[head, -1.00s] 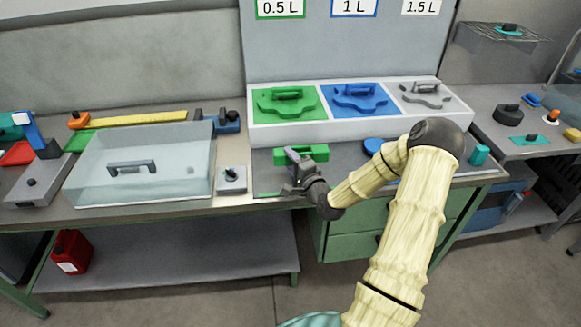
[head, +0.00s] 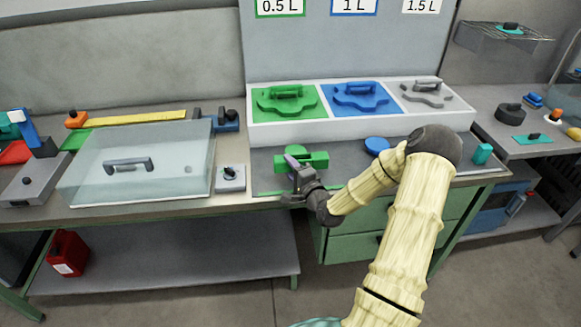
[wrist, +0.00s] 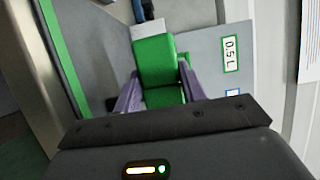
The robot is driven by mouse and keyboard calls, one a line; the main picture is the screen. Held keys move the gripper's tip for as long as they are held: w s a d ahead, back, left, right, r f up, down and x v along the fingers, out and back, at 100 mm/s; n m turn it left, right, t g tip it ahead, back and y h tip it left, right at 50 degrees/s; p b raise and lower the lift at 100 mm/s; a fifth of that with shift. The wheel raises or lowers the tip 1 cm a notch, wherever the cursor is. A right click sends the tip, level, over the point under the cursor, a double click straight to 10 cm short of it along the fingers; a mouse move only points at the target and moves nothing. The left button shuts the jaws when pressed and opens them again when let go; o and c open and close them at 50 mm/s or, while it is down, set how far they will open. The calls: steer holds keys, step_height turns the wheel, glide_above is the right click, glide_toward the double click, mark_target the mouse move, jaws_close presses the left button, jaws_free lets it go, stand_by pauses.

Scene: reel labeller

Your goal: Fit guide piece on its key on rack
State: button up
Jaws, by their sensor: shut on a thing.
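My gripper (head: 297,166) is shut on a green piece (head: 316,161) above the bench in front of the rack. In the wrist view the green piece (wrist: 155,62) sits between the two purple fingers (wrist: 160,88); its lower part is partly hidden by the gripper. The white rack (head: 262,135) stands behind, with a green handled piece (head: 285,103), a blue one (head: 360,98) and a grey one (head: 425,96) on its sloped face. Signs 0.5 L, 1 L and 1.5 L hang above them. I cannot make out a key.
A glassy cover with a handle (head: 140,182) and a small grey box with a black knob (head: 230,178) stand to the left. A blue round thing (head: 376,145) and a teal block (head: 482,154) lie to the right.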

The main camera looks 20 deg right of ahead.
steer(key=shift+f, duration=0.15)
stand_by(0.3)
steer(key=shift+f+b, duration=1)
steer(key=shift+f, duration=0.25)
steer(key=shift+w+r, duration=0.1)
steer(key=shift+s+d+r, duration=0.1)
steer(key=shift+s+r, duration=0.05)
steer(key=shift+s, duration=0.05)
steer(key=shift+s+r+p, duration=0.1)
steer(key=shift+r+p, duration=0.05)
steer(key=shift+p, duration=0.25)
steer(key=shift+a, duration=0.25)
